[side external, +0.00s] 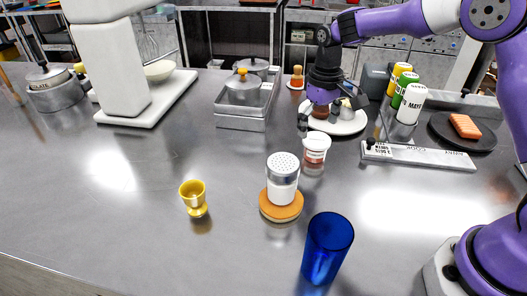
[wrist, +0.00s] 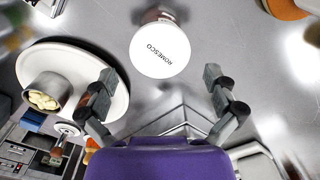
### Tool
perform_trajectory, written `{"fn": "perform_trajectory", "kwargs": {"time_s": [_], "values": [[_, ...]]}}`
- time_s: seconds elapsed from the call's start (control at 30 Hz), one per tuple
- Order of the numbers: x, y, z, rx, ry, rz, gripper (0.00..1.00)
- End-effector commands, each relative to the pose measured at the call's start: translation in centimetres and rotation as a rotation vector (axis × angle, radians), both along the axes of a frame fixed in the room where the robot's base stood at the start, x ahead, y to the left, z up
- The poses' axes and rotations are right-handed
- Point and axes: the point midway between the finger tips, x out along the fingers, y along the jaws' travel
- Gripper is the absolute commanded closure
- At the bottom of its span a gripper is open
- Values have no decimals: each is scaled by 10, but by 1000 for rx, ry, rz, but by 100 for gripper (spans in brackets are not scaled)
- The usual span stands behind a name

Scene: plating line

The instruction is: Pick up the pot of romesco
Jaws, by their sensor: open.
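The pot of romesco (side external: 316,148) is a small tub with a white lid and a reddish label, upright on the steel counter near the middle of the side view. In the wrist view its white lid, lettered ROMESCO (wrist: 160,48), lies at the top centre, ahead of my fingertips. My gripper (side external: 325,92) is over the white plate, behind the pot in the side view and apart from it. In the wrist view my gripper (wrist: 160,82) has its two fingers spread wide with nothing between them.
The white plate (side external: 352,127) holds a small steel cup (wrist: 42,90) of pale pieces. A shaker (side external: 282,172) stands on an orange coaster in front of the pot. A labelled rail (side external: 420,157) and squeeze bottles (side external: 411,104) are right. A yellow cup (side external: 194,196) and blue tumbler (side external: 326,248) stand nearer.

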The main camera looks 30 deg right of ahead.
Motion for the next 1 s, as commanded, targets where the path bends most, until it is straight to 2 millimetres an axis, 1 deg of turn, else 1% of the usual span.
{"fn": "perform_trajectory", "kwargs": {"time_s": [0.33,0.43,0.6,0.63,0.67,0.7,0.73,0.77,1.0], "values": [[-3,0,-48,0,3,0,0],[-2,0,-53,0,0,0,0],[-2,0,-53,0,-1,0,0],[-2,0,-53,0,-1,0,5],[-2,0,-53,0,-1,0,20],[-2,0,-53,0,-1,0,40],[-2,0,-53,0,-1,0,55],[-2,0,-53,0,-1,0,63],[-3,0,-54,0,0,0,65]]}}
